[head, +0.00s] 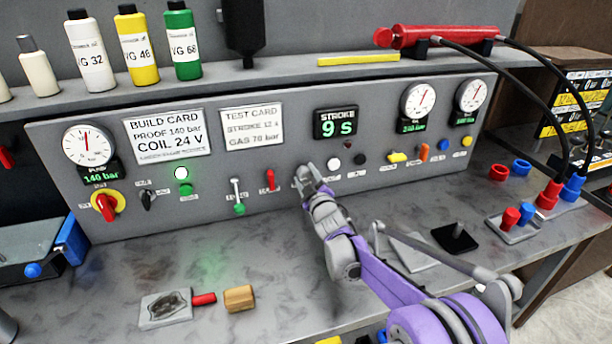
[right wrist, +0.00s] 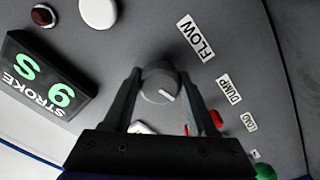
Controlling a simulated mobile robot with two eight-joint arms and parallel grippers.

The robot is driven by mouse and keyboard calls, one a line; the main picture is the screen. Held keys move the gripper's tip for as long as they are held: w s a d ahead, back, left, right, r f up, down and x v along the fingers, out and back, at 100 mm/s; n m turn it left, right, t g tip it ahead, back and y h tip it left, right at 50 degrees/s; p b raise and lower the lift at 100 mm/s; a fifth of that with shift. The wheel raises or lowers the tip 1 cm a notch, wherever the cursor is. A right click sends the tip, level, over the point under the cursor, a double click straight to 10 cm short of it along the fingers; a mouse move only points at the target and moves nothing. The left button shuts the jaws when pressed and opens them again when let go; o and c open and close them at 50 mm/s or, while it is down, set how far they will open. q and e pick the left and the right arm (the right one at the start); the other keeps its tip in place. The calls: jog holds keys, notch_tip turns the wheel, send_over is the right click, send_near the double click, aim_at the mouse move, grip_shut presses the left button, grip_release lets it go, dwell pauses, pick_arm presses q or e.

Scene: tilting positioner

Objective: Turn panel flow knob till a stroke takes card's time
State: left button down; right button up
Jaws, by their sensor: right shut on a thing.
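The grey flow knob (right wrist: 160,82), with a pale pointer line, sits on the panel (head: 70,193) by the FLOW label (right wrist: 195,38) in the right wrist view. My right gripper (head: 308,174) is shut on the knob, one finger on each side. In the head view the gripper hides most of the knob. The test card (head: 252,126) reads what looks like "STROKE 12 s" and "GAS 70 bar". The stroke display (head: 336,123) shows 9 s in green; it also shows in the right wrist view (right wrist: 45,85). My left gripper is not in view.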

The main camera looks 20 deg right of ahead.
jog(key=shift+n, duration=1)
jog(key=o, duration=1.3)
jog(key=shift+o, duration=0.2)
jog(key=s, duration=1)
jog(key=shift+s+d+b, duration=0.2)
jog(key=shift+s+b, duration=0.15)
jog(key=shift+s, duration=0.05)
